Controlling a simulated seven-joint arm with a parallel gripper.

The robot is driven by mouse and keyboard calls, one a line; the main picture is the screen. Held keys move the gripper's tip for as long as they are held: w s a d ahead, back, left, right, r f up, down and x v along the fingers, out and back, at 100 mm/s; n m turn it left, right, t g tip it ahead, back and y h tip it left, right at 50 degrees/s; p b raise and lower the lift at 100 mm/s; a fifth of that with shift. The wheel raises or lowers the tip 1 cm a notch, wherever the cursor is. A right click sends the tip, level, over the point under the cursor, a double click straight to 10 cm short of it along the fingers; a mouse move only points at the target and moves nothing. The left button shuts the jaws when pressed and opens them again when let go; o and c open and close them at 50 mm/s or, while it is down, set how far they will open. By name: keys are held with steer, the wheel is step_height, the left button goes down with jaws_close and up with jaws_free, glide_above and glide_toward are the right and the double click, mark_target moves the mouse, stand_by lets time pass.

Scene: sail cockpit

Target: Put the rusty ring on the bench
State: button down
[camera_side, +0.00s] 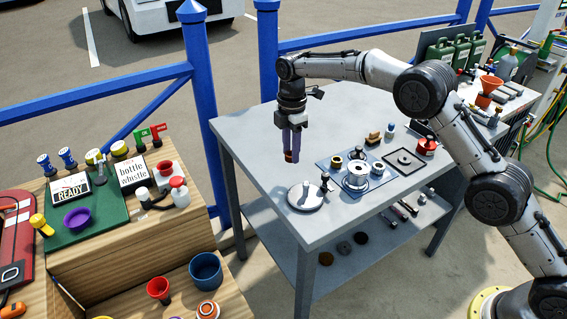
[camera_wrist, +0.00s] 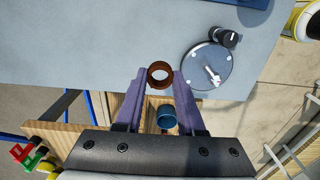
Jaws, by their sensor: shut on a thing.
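The rusty ring (camera_wrist: 161,85) is a small brown ring between the two purple fingertips of my gripper (camera_wrist: 159,76) in the wrist view. My gripper is shut on it. In the side view my gripper (camera_side: 290,146) points down over the left part of the grey bench (camera_side: 246,128). The ring (camera_side: 289,157) shows there as a small brown piece at the fingertips, partly hidden by them. It appears to be held above the bench top; the exact gap is hard to tell.
A round grey plate (camera_side: 305,197) with a black knob lies on the bench's near side. A blue mat (camera_side: 337,181) with metal parts and a dark square tray (camera_side: 404,161) lie to the right. The bench's left and back areas are clear. A wooden stand (camera_side: 120,262) is at left.

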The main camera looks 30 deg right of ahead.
mark_target(283, 173)
steer(key=w+f, duration=0.1)
steer(key=f, duration=0.1)
steer(key=w+f, duration=0.1)
steer(key=shift+w+a, duration=0.25)
steer(key=shift+w, duration=0.05)
steer(key=shift+w+f, duration=0.15)
steer(key=shift+f, duration=1.55)
steer(key=shift+f, duration=0.15)
steer(key=c, duration=0.5)
jaws_free()
step_height(283, 173, up, 12)
steer(key=shift+r, duration=0.15)
